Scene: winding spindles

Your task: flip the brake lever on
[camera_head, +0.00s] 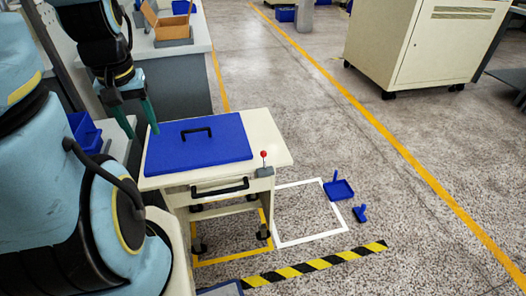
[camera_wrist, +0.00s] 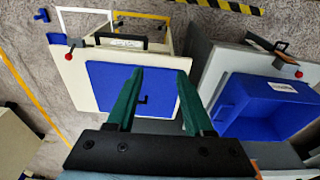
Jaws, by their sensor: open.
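A cream cart (camera_head: 270,130) with a blue lid (camera_head: 198,140) stands in front of me. At its right front corner, the brake lever (camera_head: 264,160) rises from a small grey bracket and ends in a red ball. In the wrist view its red ball (camera_wrist: 69,56) shows at the cart's upper left corner. My gripper (camera_head: 141,130) is open and empty, with green fingers, above the cart's left back side. In the wrist view my gripper (camera_wrist: 160,75) is over the blue lid, apart from the lever. Nothing hides the lever in the head view.
A grey cart with a blue bin (camera_wrist: 265,105) and its own red-ball lever (camera_wrist: 299,74) stands beside the cream cart. A black handle (camera_head: 220,187) sticks out in front. A blue dustpan (camera_head: 338,189) lies on the floor at the right. Floor right of the lever is mostly clear.

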